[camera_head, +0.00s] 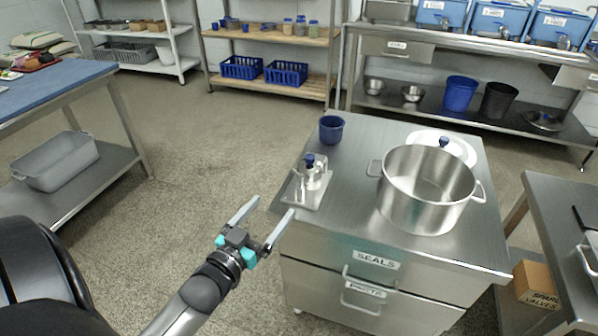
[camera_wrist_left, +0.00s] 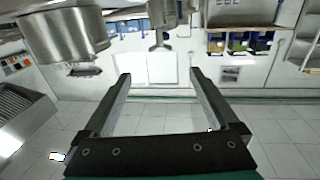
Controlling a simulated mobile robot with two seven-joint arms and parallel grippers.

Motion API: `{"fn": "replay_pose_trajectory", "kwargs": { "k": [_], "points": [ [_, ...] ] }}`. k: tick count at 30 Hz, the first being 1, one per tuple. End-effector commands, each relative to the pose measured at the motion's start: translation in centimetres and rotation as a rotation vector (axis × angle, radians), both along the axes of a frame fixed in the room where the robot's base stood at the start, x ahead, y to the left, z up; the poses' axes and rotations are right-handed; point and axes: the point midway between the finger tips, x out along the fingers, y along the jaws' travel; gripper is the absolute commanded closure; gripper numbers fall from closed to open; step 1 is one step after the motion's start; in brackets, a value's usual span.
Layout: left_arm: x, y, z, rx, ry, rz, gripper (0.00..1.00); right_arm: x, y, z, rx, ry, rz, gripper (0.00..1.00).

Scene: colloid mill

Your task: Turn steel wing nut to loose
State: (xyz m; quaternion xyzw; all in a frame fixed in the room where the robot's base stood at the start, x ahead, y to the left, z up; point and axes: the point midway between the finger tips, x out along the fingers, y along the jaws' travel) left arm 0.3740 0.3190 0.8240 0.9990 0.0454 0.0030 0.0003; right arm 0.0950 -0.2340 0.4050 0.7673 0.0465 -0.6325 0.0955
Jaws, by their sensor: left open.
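A small steel mill (camera_head: 310,176) with a dark blue knob on top stands on a pale base plate at the left edge of the steel cabinet top. The steel wing nut is too small to make out in the head view. In the left wrist view, a grey metal part with a T-shaped end, which looks like the wing nut (camera_wrist_left: 159,43), shows beyond the fingertips near the top middle. My left gripper (camera_head: 274,207) is open and empty, in front of and left of the mill, apart from it. Its two fingers also show in the left wrist view (camera_wrist_left: 160,75). My right gripper is not in view.
A blue cup (camera_head: 331,129) stands behind the mill. The floor left of the cabinet is clear.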

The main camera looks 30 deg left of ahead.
Motion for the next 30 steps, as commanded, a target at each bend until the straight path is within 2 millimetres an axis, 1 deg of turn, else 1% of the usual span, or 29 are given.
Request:
{"fn": "replay_pose_trajectory", "kwargs": {
  "k": [4,9,18,24,30],
  "points": [
    [2.1,0.2,-0.2,0.002,-0.001,0.0,0.06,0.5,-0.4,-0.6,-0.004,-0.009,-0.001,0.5],
    [4.9,0.4,-0.2,0.003,0.0,0.0,0.06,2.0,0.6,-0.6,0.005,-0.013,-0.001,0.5],
    [9.2,0.8,-0.3,0.002,0.002,0.001,0.06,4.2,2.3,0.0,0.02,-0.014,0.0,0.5],
    [11.7,1.1,-0.3,0.001,0.004,0.001,0.06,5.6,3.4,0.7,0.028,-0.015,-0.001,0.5],
    [13.5,1.2,-0.3,0.002,0.004,0.0,0.06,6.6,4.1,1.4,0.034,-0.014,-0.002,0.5]
  ]
}}
